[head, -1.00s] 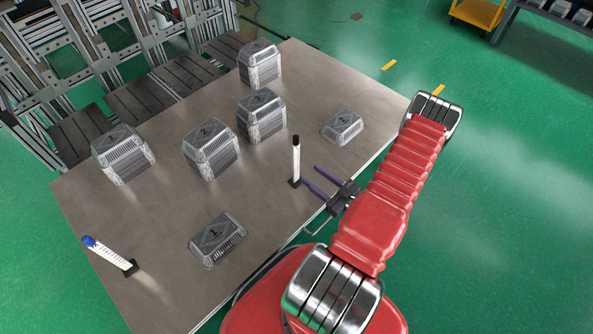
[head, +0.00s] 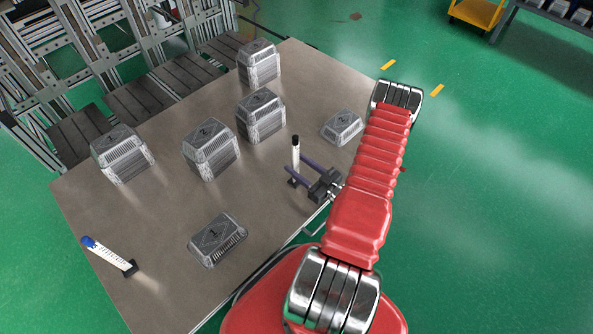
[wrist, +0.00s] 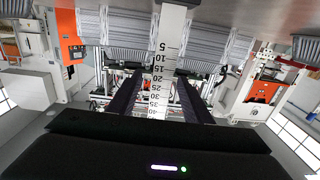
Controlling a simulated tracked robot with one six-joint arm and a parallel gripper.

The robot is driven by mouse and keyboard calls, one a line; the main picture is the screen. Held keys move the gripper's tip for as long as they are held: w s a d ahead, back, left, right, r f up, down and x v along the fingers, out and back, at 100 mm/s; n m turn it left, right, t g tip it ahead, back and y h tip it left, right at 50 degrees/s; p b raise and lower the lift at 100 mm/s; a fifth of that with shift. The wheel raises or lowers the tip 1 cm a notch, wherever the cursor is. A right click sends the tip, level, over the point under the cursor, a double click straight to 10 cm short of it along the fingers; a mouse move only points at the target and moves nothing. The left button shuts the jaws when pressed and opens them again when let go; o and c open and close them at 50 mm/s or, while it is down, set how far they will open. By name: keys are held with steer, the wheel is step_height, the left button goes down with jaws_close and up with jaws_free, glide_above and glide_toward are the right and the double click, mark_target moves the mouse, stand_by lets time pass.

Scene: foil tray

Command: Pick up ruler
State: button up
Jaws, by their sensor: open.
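A white ruler (head: 295,152) with a black top stands upright in a small dark base near the table's right edge. In the wrist view the ruler (wrist: 170,32) shows its black scale and numbers, between my two fingers. My gripper (head: 295,165) is open, with its dark purple fingers low on either side of the ruler. I cannot tell whether either finger touches it. The ruler's lower part is partly hidden by the fingers in the head view.
A white marked stick with a blue top (head: 108,253) leans in a base at the table's left. Several foil trays, some stacked, stand on the table (head: 165,215); one small tray (head: 342,128) sits beyond my gripper. Bare tabletop lies left of the ruler.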

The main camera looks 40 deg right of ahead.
steer(key=w, duration=0.5)
steer(key=shift+w+a+r, duration=0.1)
steer(key=shift+a+r, duration=0.05)
steer(key=shift+a, duration=0.1)
steer(key=shift+c, duration=0.3)
jaws_close()
stand_by(0.5)
